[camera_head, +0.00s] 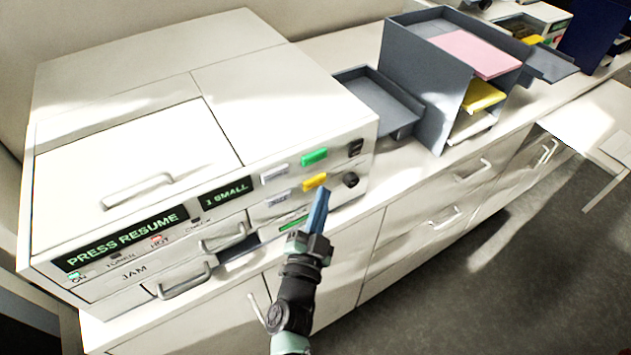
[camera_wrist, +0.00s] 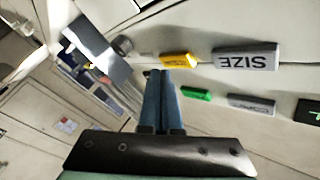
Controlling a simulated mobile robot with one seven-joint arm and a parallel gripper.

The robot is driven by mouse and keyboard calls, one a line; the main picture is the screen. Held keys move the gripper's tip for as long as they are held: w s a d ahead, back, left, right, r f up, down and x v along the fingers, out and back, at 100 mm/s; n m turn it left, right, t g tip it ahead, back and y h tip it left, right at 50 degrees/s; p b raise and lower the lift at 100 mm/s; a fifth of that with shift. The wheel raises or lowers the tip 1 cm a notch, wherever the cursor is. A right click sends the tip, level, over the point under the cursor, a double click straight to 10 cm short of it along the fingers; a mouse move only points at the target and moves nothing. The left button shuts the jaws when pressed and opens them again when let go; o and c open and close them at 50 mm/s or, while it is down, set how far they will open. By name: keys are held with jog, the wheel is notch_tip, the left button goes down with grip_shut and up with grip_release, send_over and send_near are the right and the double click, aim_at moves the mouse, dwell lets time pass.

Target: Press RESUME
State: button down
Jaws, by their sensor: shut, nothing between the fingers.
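The white copier-like machine (camera_head: 205,150) shows "PRESS RESUME" on its long dark display (camera_head: 120,238). On its right front are a green button (camera_head: 314,157), a yellow button (camera_head: 314,181) below it, and two grey buttons at left, the upper (camera_head: 274,174) and the lower (camera_head: 277,198). The lower grey one reads "SIZE", upside down, in the wrist view (camera_wrist: 247,59). I see no readable RESUME label on any button. My gripper (camera_head: 324,190) is shut and empty, its blue fingertips close to the yellow button, also in the wrist view (camera_wrist: 178,59). I cannot tell whether they touch.
A black switch (camera_head: 355,147) and a dark knob (camera_head: 350,180) sit right of the buttons. Drawer handles (camera_head: 185,282) stick out at the lower left. A grey tray (camera_head: 375,100) and a grey paper rack (camera_head: 420,85) stand on the counter at right.

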jog(key=shift+w+a, duration=0.1)
jog(key=shift+w, duration=0.05)
dwell(0.8)
jog(key=shift+w+a, duration=0.15)
jog(key=shift+w, duration=0.05)
jog(key=shift+w+a, duration=0.25)
jog(key=shift+w, duration=0.15)
dwell(0.7)
jog(key=shift+s, duration=0.1)
jog(key=shift+s+d, duration=0.5)
jog(key=shift+s, duration=0.15)
jog(key=s+d, duration=0.1)
jog(key=s, duration=0.1)
jog(key=s+d+b, duration=0.1)
jog(key=s+d, duration=0.1)
dwell(0.6)
